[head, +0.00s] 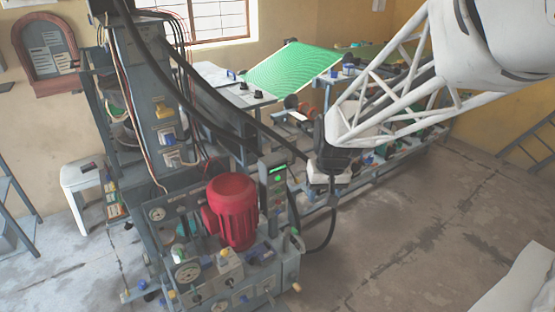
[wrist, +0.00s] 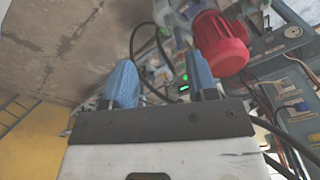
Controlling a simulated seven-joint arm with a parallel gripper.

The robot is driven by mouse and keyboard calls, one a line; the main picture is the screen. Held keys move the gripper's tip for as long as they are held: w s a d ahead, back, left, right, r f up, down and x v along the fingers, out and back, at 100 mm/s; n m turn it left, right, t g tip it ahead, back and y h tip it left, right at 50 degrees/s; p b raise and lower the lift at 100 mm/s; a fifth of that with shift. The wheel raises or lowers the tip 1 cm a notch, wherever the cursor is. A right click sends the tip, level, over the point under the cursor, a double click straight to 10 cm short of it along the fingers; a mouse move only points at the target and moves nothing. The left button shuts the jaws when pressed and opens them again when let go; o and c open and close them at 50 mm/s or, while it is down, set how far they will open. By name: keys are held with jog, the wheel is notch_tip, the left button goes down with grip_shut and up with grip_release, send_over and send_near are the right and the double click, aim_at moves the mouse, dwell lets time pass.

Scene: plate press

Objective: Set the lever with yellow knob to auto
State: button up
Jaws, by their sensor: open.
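My gripper (wrist: 161,82) shows two blue fingers spread apart with nothing between them in the wrist view. In the head view my gripper (head: 332,198) hangs in the air to the right of the press, apart from it. A yellow knob-like part (head: 163,110) sits on the grey column of the press in the head view, above a blue-and-white switch (head: 168,136). It looks like the knob of the lever, but the lever's arm and its position marks are too small to read. A small yellow part (wrist: 276,86) also shows on the column in the wrist view.
Black hoses (head: 215,95) cross in front of the column. The concrete floor (head: 420,240) at right is clear.

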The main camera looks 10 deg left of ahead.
jog(key=w+a+f, duration=0.4)
jog(key=a+f, duration=0.1)
jog(key=a, duration=0.1)
jog(key=n+g, duration=0.2)
jog(key=n, duration=0.2)
send_over(224, 254)
jog(key=w, duration=0.2)
jog(key=f, duration=2.9)
jog(key=shift+w+f, duration=0.2)
jog(key=shift+f, duration=0.05)
jog(key=shift+a+f, duration=0.2)
jog(key=shift+f, duration=0.1)
jog(key=shift+s+f, duration=0.1)
jog(key=shift+s+a+f, duration=0.1)
jog(key=shift+a+f, duration=0.05)
jog(key=shift+f, duration=1.75)
jog(key=shift+s+a+f, duration=0.1)
jog(key=shift+f, duration=1.8)
grip_shut()
